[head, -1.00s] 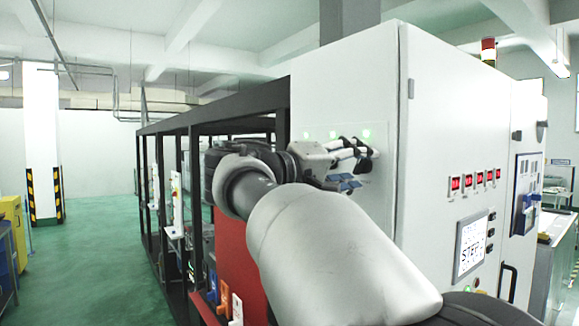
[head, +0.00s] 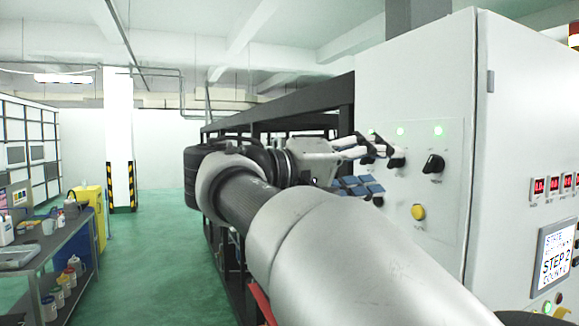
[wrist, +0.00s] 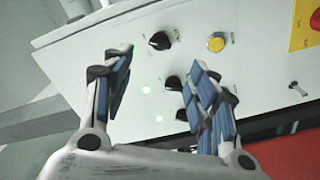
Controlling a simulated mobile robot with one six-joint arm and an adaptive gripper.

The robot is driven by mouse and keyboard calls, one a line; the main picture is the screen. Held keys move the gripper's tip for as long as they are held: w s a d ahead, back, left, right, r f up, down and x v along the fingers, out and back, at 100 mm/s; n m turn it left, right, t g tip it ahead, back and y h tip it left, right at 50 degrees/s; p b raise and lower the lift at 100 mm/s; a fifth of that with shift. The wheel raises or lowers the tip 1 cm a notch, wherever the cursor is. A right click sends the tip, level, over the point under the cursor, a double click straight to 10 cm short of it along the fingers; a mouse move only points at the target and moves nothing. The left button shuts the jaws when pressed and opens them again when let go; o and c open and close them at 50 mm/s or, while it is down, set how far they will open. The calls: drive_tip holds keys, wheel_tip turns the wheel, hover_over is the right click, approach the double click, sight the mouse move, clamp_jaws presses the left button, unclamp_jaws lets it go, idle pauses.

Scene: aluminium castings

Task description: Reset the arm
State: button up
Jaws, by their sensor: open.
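My gripper (head: 362,168) is at the end of my arm, in front of the side of a white control cabinet (head: 415,85). In the wrist view my gripper (wrist: 158,95) is open, its blue-padded fingers wide apart with nothing between them. Beyond the fingers the cabinet panel carries black knobs (wrist: 159,41), a yellow button (wrist: 216,43) and lit green lamps (wrist: 146,90). In the head view, a black knob (head: 433,163) and the yellow button (head: 418,212) show right of the fingers. Whether a finger touches the panel cannot be told.
A black frame (head: 300,100) runs back from the cabinet. A workbench (head: 40,250) with bottles and a tray stands at left, beside a yellow cabinet (head: 88,210). A striped pillar (head: 119,140) stands farther back. The green floor (head: 150,240) between is open.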

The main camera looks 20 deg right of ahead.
drive_tip(key=s+a+f+n+t+y, duration=0.1)
drive_tip(key=s+f+n+y, duration=0.25)
drive_tip(key=f, duration=0.75)
drive_tip(key=s+f+n+t+y, duration=0.15)
drive_tip(key=s+f+y, duration=0.35)
drive_tip(key=f, duration=0.6)
drive_tip(key=s+a+f+y, duration=0.4)
drive_tip(key=a+f, duration=0.3)
drive_tip(key=f, duration=0.3)
drive_tip(key=s+a+f+y+b, duration=0.1)
drive_tip(key=s+a+f+y, duration=0.4)
drive_tip(key=s+a+f, duration=0.2)
wheel_tip(320, 180, down, 3)
drive_tip(key=shift+a+r+t, duration=0.15)
drive_tip(key=shift+a+t, duration=0.15)
drive_tip(key=shift+t, duration=0.05)
